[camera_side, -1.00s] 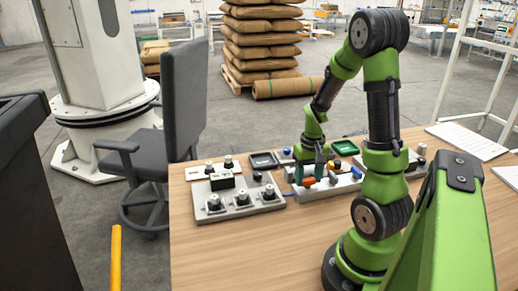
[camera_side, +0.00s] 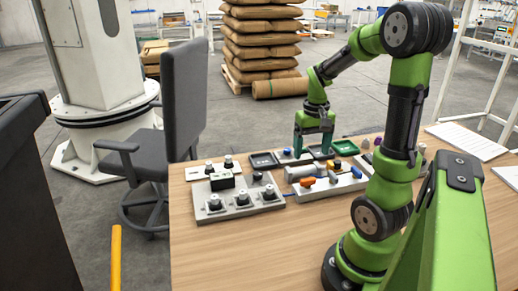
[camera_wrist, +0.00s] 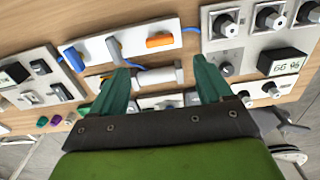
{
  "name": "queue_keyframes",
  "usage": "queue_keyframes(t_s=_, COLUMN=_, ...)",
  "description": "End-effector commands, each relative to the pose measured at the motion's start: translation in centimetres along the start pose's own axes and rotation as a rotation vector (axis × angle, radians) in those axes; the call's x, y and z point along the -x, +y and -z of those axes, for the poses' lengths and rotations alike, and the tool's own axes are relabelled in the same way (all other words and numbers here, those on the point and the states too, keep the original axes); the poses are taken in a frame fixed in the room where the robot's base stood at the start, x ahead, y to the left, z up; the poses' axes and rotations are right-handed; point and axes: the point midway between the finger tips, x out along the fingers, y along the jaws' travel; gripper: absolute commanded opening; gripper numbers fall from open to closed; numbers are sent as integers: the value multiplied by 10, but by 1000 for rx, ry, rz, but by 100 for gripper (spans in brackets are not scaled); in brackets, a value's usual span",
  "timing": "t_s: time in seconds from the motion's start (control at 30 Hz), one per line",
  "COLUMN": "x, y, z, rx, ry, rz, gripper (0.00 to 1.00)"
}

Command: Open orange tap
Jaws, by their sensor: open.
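The orange tap (camera_side: 307,182) sits on a white panel (camera_side: 340,188) on the table, with the blue tap (camera_side: 333,177) to its right. In the wrist view the orange tap (camera_wrist: 160,40) lies roughly along the panel's length, with the blue tap (camera_wrist: 113,48) to its left. My gripper (camera_side: 313,152) is behind the panel in the side view, apart from the orange tap. In the wrist view its two green fingers (camera_wrist: 163,76) are spread wide, with nothing held. The grey cylinder (camera_wrist: 157,79) shows between them, and the orange tap is beyond the fingertips.
A panel with black and grey knobs (camera_side: 234,200) stands to the left. Dark and green trays (camera_side: 264,160) lie at the back. The table's front (camera_side: 260,245) is clear.

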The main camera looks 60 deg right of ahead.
Motion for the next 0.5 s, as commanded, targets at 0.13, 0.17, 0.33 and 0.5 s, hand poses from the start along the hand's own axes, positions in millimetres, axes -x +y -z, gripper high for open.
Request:
queue_keyframes(t_s=0.13, x=34, y=0, z=1, rx=0, ry=6, rz=1, gripper=79)
queue_keyframes(t_s=0.17, x=40, y=0, z=1, rx=0, ry=6, rz=0, gripper=79)
queue_keyframes(t_s=0.33, x=63, y=0, z=1, rx=0, ry=3, rz=0, gripper=79)
queue_keyframes(t_s=0.5, x=71, y=0, z=0, rx=-1, ry=1, rz=0, gripper=79)
